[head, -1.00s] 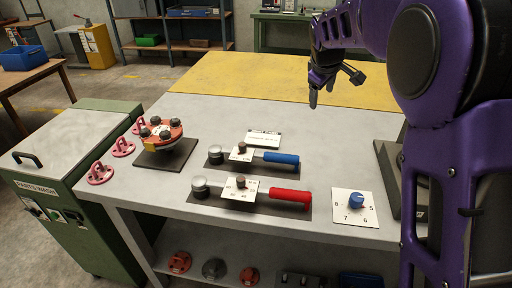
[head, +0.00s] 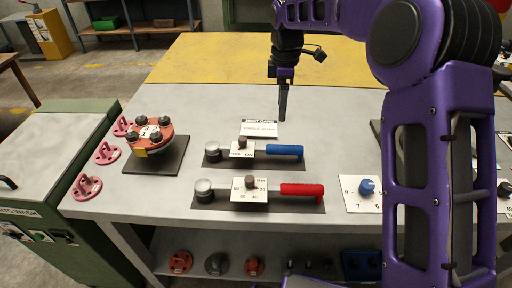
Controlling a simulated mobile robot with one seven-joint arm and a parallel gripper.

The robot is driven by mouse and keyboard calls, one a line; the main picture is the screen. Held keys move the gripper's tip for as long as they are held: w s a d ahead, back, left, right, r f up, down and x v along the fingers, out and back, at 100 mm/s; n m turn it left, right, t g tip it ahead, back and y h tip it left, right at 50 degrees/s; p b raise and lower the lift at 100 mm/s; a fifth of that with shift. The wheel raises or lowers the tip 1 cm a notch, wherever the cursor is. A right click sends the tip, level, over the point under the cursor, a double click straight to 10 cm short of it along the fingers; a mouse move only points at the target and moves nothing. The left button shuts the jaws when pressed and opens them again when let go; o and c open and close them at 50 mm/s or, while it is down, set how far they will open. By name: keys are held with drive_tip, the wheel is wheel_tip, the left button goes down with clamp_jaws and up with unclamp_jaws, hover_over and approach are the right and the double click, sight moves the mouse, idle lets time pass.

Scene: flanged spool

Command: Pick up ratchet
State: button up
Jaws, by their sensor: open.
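Two long tools with round metal heads lie side by side on dark mats on the grey bench. One has a blue handle (head: 284,151) and a small white plate with a knob. The nearer one has a red handle (head: 302,190) and a white plate with numbers around its knob. Which one is the ratchet I cannot tell for sure. My gripper (head: 283,112) points down above the bench, beyond the blue-handled tool and apart from both tools. It is open and empty, with its fingers seen nearly edge-on.
A red flanged spool (head: 151,133) with dark bolts stands on a dark plate (head: 172,165) at left, beside several pink flanged pieces (head: 88,187). A white card (head: 259,128) stands behind the tools. A blue dial (head: 367,186) is at right. The yellow back strip (head: 200,65) is clear.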

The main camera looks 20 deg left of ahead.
sight(278, 146)
wheel_tip(278, 146, down, 17)
drive_tip(key=shift+s+b, duration=0.1)
drive_tip(key=shift+b, duration=0.35)
clamp_jaws()
idle(0.4)
drive_tip(key=shift+r, duration=0.15)
